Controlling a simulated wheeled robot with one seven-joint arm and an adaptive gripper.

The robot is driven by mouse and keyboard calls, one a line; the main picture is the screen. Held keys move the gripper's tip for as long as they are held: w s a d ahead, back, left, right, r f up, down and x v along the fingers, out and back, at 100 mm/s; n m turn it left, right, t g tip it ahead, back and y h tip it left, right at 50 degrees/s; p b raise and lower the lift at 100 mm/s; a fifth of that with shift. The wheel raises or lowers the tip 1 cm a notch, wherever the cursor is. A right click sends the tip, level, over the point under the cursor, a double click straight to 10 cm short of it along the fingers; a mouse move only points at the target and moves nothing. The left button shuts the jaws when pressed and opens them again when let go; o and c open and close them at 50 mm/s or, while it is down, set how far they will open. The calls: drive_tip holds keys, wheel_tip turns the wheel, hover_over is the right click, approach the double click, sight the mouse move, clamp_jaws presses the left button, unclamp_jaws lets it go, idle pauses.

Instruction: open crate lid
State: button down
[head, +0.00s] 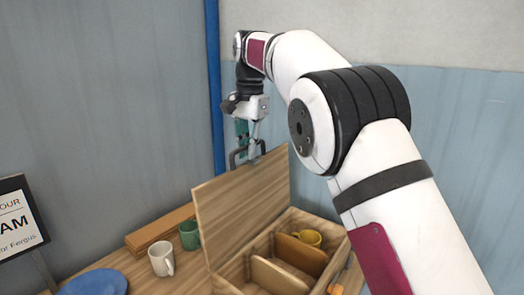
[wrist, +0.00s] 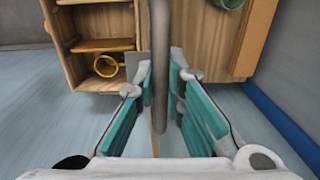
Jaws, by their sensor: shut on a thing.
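The wooden crate (head: 328,264) sits on the table with its top open and dividers inside. Its lid (head: 235,212) stands raised, roughly upright, along the crate's left side. A dark bar handle (head: 234,160) is fixed near the lid's top. My gripper (head: 254,140) points down at the handle and is shut on it. In the wrist view the grey handle (wrist: 161,50) runs between the teal finger pads, and the lid is seen almost edge-on. The crate (wrist: 62,52) shows at upper left there. The exact finger contact is partly hidden.
A yellow mug (head: 309,238) is inside the crate. A white mug (head: 161,259), a green mug (head: 189,235), a blue plate (head: 95,284) and a wooden board (head: 160,227) are left of the lid. A framed sign (head: 18,220) stands far left. A wall is behind.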

drive_tip(key=shift+w+a, duration=0.25)
drive_tip(key=shift+a, duration=0.1)
drive_tip(key=c, duration=1.7)
unclamp_jaws()
drive_tip(key=shift+o, duration=0.2)
